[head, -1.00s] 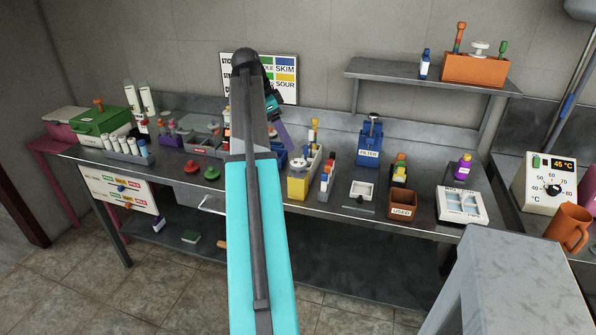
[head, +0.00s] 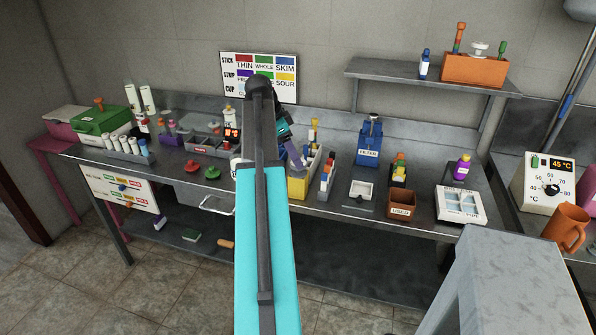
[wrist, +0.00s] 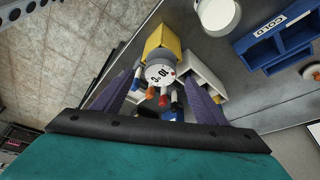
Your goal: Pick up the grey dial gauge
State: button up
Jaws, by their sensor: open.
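In the wrist view, the grey dial gauge (wrist: 160,72) shows its round white face with black figures and a small red mark. It sits against a yellow block (wrist: 161,40) of a rack. My gripper (wrist: 158,80) is open, its two purple fingers on either side of the gauge in the picture. I cannot tell whether they touch it or how far above it they are. In the head view, my gripper (head: 294,155) is over the yellow-fronted rack (head: 299,187). The gauge is hidden there behind my arm and fingers.
Several coloured-tipped sticks (wrist: 163,98) stand close to the gauge between my fingers. A blue tray marked COLD (wrist: 283,46) and a white cup (wrist: 217,14) are at the upper right. In the head view, a blue filter box (head: 369,145) and a brown box (head: 401,205) stand to the right.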

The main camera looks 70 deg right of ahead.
jog(key=shift+f, duration=0.1)
jog(key=shift+p+x, duration=0.9)
jog(key=shift+x, duration=1.6)
jog(key=c, duration=1.1)
jog(key=shift+o, duration=0.2)
jog(key=shift+r+b, duration=1.1)
jog(key=shift+r, duration=3.9)
